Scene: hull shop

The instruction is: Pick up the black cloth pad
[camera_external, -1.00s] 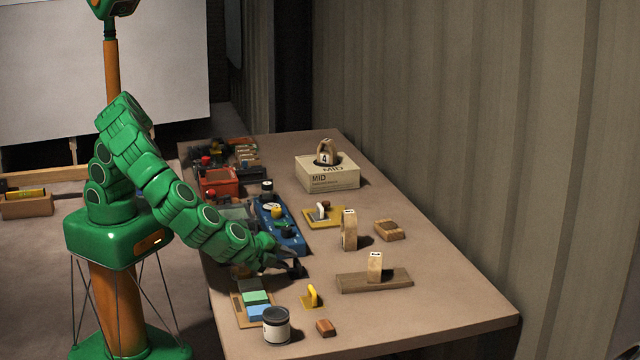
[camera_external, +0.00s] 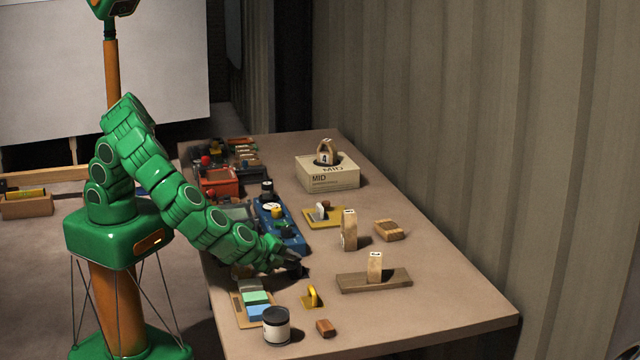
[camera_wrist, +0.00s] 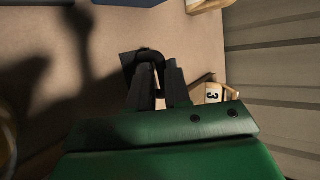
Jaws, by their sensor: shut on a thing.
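The black cloth pad (camera_wrist: 127,63) shows at the fingertips in the wrist view, with a dark loop on top. My gripper (camera_wrist: 158,78) has its two dark fingers at the loop and is shut on it. The fingers hide part of the pad. In the external view my gripper (camera_external: 295,258) is low over the middle of the bench, and the dark pad (camera_external: 302,272) is hard to tell from the fingers and shadow. I cannot tell whether the pad is clear of the bench top.
A blue case (camera_external: 290,240) lies just behind my gripper. A wooden plank (camera_external: 350,284) with a numbered block (camera_external: 375,267) stands to the right. A yellow-handled piece (camera_external: 312,297) and a dark-lidded can (camera_external: 276,326) are in front. The bench's right front is bare.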

